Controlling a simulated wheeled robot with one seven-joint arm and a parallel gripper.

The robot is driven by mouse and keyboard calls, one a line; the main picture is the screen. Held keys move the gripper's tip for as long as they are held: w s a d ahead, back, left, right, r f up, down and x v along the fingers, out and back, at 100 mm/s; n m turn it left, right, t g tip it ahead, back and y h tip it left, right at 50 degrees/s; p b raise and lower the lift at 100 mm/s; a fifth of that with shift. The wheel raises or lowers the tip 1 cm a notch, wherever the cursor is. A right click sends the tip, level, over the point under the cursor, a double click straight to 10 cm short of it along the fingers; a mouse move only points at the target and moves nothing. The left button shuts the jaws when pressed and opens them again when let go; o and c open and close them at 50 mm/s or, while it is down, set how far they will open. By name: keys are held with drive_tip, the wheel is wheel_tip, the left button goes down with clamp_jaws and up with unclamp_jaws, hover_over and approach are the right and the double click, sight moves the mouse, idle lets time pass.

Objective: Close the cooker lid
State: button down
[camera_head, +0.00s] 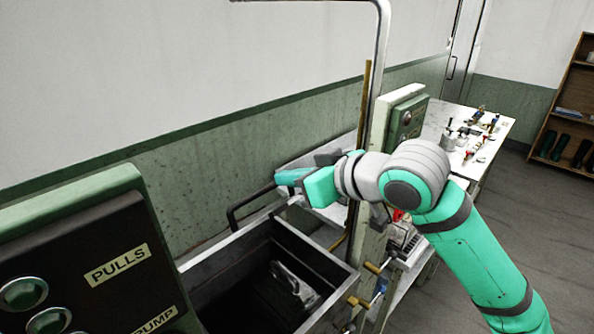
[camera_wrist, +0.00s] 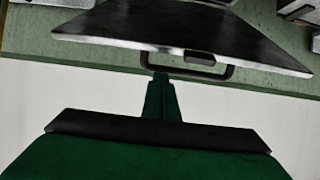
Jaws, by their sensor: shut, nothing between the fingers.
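The cooker (camera_head: 283,232) is an open-topped rectangular metal basin at the lower middle of the head view, with its dark inside visible. A black loop handle (camera_head: 236,211) rises at its back left. In the wrist view a dark metal panel (camera_wrist: 180,25), apparently the lid, has a black loop handle (camera_wrist: 222,74) at its near edge. My gripper (camera_head: 284,177) is shut and empty, above the basin's back side. In the wrist view the gripper tips (camera_wrist: 161,77) appear close to the handle; I cannot tell whether they touch it.
A dark control box (camera_head: 98,245) marked PULLS stands at the left front. A bent metal pipe (camera_head: 383,45) and a green control box (camera_head: 405,120) rise right of the basin. A table with small items (camera_head: 500,123) stands behind. Open floor lies at the right.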

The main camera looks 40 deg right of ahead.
drive_tip(key=shift+s+f, duration=0.9)
drive_tip(key=shift+s, duration=0.05)
drive_tip(key=shift+d+f, duration=0.1)
drive_tip(key=shift+d, duration=0.05)
